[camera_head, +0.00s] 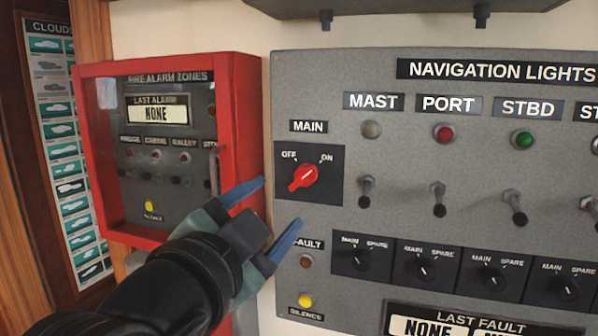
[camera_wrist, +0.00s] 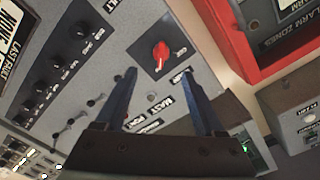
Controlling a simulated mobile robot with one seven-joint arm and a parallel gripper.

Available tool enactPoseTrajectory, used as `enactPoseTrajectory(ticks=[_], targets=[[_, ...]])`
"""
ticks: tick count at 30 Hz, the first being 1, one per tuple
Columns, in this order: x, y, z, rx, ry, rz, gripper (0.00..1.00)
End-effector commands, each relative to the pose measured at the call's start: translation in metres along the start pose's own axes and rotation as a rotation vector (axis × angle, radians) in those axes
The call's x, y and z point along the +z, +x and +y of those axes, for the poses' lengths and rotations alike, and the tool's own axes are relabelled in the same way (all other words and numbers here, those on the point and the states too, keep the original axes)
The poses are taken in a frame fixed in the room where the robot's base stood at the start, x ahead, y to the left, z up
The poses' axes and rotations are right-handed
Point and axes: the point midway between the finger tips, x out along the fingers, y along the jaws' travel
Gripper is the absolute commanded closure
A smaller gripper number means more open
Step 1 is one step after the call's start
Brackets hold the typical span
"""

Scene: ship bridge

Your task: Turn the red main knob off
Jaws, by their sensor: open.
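The red main knob (camera_head: 303,178) sits on a black square plate under the MAIN label, at the left of the grey navigation lights panel (camera_head: 330,80). Its white mark appears to point up and right toward ON. My gripper (camera_head: 281,203) is open and empty, its two blue fingers reaching in from the lower left, short of the knob. In the wrist view the knob (camera_wrist: 160,55) shows just beyond the fingertips (camera_wrist: 159,71), roughly between their lines. No contact is visible.
A red-framed fire alarm box (camera_head: 245,110) juts out left of the panel, close to my gripper. Toggle switches (camera_head: 366,192) stick out to the right of the knob. A row of small black knobs (camera_head: 362,258) and a yellow silence button (camera_head: 305,300) lie below.

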Motion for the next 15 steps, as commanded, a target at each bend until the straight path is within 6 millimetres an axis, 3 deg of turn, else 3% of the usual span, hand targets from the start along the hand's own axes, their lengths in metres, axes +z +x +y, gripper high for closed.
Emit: enactPoseTrajectory(ticks=[9, 15], targets=[[-0.004, 0.068, -0.002, 0.002, -0.003, 0.0, 0.29], [-0.003, 0.095, -0.002, 0.0, -0.002, 0.001, 0.29]])
